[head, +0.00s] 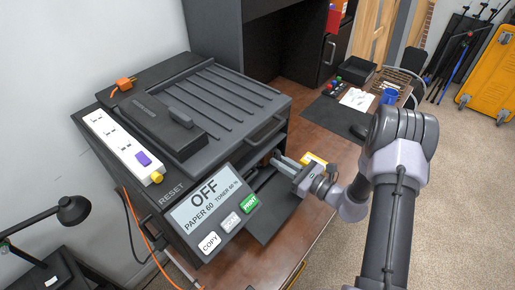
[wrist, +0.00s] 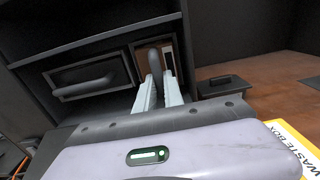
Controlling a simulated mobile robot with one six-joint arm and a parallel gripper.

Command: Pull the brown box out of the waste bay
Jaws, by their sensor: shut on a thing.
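The brown box (wrist: 168,52) shows in the wrist view as a brown face with a pale strip, inside the waste bay, a square opening in the dark printer's front. A dark upright handle (wrist: 154,62) stands out from its face. My gripper (wrist: 160,80) is shut on this handle, one pale finger on each side. In the head view my gripper (head: 277,160) reaches to the printer's front from the right. There the box is mostly hidden by the printer and my fingers.
The printer (head: 190,110) has an OFF screen. To the bay's left is a closed drawer (wrist: 85,78) with a handle. A dark handled panel (wrist: 222,85) lies on the brown desk to its right. A yellow WASTE BOX item (wrist: 292,142) lies nearby. The desk (head: 325,115) has free room.

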